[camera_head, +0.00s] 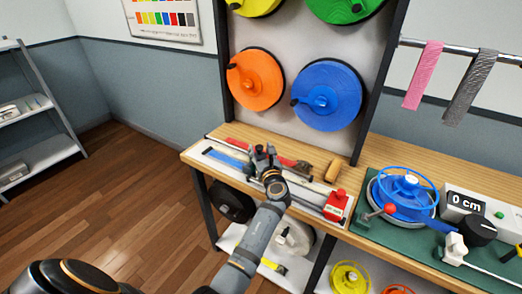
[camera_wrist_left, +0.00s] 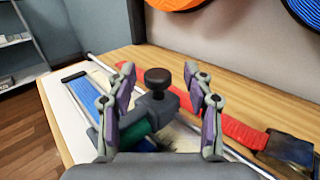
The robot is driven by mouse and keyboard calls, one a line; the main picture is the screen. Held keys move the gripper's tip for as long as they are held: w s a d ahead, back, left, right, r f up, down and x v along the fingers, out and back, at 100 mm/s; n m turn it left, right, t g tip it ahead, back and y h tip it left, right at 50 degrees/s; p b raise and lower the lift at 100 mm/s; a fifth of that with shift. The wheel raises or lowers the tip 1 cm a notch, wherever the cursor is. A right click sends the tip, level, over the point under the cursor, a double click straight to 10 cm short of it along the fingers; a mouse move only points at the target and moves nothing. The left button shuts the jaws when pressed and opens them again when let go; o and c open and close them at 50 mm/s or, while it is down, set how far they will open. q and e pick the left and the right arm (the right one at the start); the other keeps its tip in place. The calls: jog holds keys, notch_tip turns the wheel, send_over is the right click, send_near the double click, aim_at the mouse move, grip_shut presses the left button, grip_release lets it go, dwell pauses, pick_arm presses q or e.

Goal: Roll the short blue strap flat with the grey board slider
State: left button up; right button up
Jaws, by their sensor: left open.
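The board (camera_head: 306,195) with metal rails lies along the front of the wooden bench. The short blue strap (camera_head: 226,159) lies on its left end; the strap also shows in the left wrist view (camera_wrist_left: 98,87). The grey board slider (camera_wrist_left: 157,104) has a dark round knob and sits on the board beside the strap. My left gripper (camera_head: 266,154) is over the slider. In the left wrist view the gripper (camera_wrist_left: 160,88) is open, with one finger each side of the knob and gaps visible. My gripper hides most of the slider in the head view. My right gripper is not in view.
A red strap (camera_wrist_left: 238,132) with a dark block lies behind the board. A wooden roller (camera_head: 333,171) lies behind. A blue-wheeled winder (camera_head: 405,194) and a 0 cm display (camera_head: 465,201) are at right.

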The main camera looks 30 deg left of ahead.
pick_arm(q)
jog(key=shift+r, duration=0.25)
notch_tip(320, 180, up, 10)
jog(key=shift+f, duration=0.2)
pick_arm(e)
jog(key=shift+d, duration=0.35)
